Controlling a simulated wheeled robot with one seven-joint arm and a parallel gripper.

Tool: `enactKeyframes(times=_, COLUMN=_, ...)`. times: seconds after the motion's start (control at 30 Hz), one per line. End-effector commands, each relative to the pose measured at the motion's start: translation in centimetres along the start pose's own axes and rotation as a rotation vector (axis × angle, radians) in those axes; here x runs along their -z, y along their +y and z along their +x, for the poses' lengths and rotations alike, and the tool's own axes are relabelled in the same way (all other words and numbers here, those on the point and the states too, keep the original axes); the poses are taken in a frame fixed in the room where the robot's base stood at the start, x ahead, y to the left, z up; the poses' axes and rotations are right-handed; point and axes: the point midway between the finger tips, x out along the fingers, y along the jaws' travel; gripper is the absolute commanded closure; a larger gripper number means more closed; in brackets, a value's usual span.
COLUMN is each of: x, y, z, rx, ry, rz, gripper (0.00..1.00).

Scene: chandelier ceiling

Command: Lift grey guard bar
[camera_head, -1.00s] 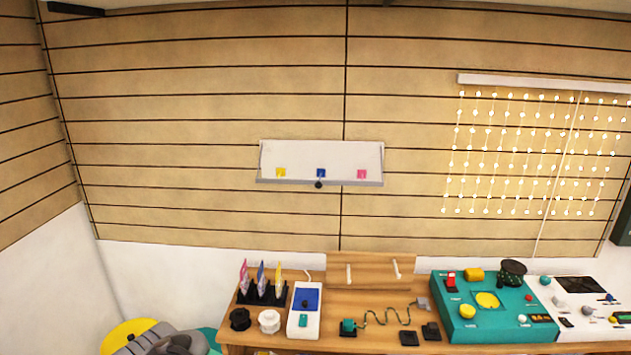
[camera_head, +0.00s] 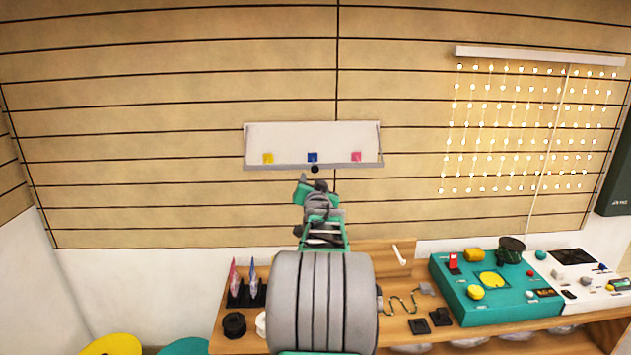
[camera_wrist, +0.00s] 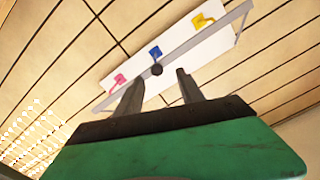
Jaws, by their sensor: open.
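The grey guard bar (camera_head: 280,167) runs along the lower front edge of a white wall panel (camera_head: 285,135). A small black knob (camera_head: 315,170) sits at its middle. In the wrist view the bar (camera_wrist: 205,42) crosses at a slant, with the knob (camera_wrist: 157,70) near its middle. My gripper (camera_wrist: 158,77) is open and empty, its two dark fingers pointing toward the bar on either side of the knob in the picture. It looks apart from the bar, though the exact gap is unclear. In the head view my gripper (camera_head: 317,185) is just below the knob, partly hidden by my arm.
A wooden workbench (camera_head: 395,335) below holds a teal console (camera_head: 455,290) and several small items.

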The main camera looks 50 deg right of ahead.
Motion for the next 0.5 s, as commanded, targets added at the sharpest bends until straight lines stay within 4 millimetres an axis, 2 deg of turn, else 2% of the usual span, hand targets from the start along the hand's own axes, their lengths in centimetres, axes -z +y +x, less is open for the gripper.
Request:
enactKeyframes(times=0.07, x=0.8, y=1.2, z=0.7, rx=-0.006, ry=0.034, rz=0.008, gripper=0.55)
enactKeyframes(times=0.17, x=1.1, y=1.1, z=1.8, rx=-0.004, ry=0.038, rz=0.009, gripper=0.55)
enactKeyframes(times=0.4, x=1.2, y=0.9, z=6.1, rx=-0.004, ry=0.035, rz=0.008, gripper=0.55)
enactKeyframes(times=0.5, x=1.3, y=1.0, z=7.4, rx=-0.004, ry=0.035, rz=0.008, gripper=0.55)
